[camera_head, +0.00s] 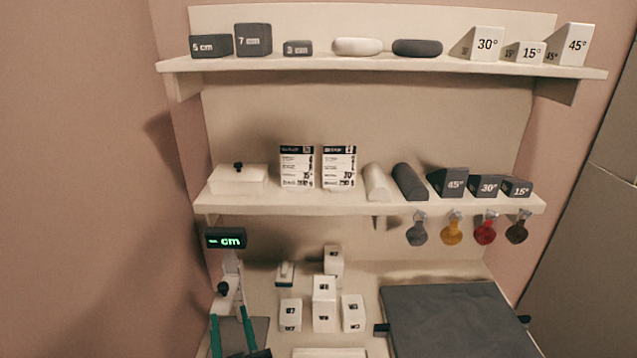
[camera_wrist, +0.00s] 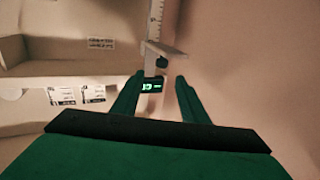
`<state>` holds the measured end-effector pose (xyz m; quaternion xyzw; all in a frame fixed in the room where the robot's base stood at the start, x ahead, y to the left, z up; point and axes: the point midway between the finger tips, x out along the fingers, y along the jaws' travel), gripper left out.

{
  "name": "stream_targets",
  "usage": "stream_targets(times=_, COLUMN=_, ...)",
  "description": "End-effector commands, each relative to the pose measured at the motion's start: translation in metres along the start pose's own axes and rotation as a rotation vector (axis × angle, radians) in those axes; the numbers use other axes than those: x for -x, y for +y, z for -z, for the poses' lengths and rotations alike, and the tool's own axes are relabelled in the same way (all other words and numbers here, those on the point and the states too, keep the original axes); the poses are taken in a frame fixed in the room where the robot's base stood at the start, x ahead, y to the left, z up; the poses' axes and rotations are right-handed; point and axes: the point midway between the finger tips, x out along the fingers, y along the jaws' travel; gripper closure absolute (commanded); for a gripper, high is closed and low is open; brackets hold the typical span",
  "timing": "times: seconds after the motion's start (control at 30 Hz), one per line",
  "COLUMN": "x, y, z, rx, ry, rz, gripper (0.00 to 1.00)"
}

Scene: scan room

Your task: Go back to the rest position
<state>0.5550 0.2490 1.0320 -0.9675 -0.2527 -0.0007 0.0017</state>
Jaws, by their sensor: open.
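My gripper (camera_head: 231,326) shows at the lower left of the head view, with two green fingers pointing up in front of a measuring stand. In the wrist view my gripper (camera_wrist: 157,88) has its fingers apart, with nothing held between them. The stand's small display (camera_head: 226,238) glows green with "cm" above the fingers. In the wrist view the display (camera_wrist: 152,86) appears between the fingertips, beyond them; I cannot tell the exact gap. The rest position itself is not marked in either view.
Upper shelf (camera_head: 400,66) and lower shelf (camera_head: 320,202) carry blocks, wedges and cards. Coloured tags hang under the lower shelf, including a yellow one (camera_head: 452,231). White boxes (camera_head: 324,305) and a dark pad (camera_head: 455,315) lie on the counter. A wall closes the left.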

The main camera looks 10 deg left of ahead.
Motion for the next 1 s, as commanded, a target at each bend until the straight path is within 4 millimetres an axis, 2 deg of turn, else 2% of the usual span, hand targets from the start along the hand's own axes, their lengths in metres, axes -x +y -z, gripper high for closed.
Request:
stream_targets(times=0.17, x=0.03, y=0.02, z=-0.038, rx=-0.022, ry=-0.029, rz=-0.059, gripper=0.6)
stream_targets(times=0.3, x=0.068, y=0.039, z=-0.072, rx=-0.044, ry=-0.052, rz=-0.123, gripper=0.6)
stream_targets(times=0.5, x=0.128, y=0.06, z=-0.114, rx=-0.062, ry=-0.085, rz=-0.214, gripper=0.6)
stream_targets(times=0.8, x=0.226, y=0.076, z=-0.155, rx=-0.072, ry=-0.135, rz=-0.338, gripper=0.6)
stream_targets(times=1.0, x=0.292, y=0.077, z=-0.168, rx=-0.07, ry=-0.17, rz=-0.409, gripper=0.6)
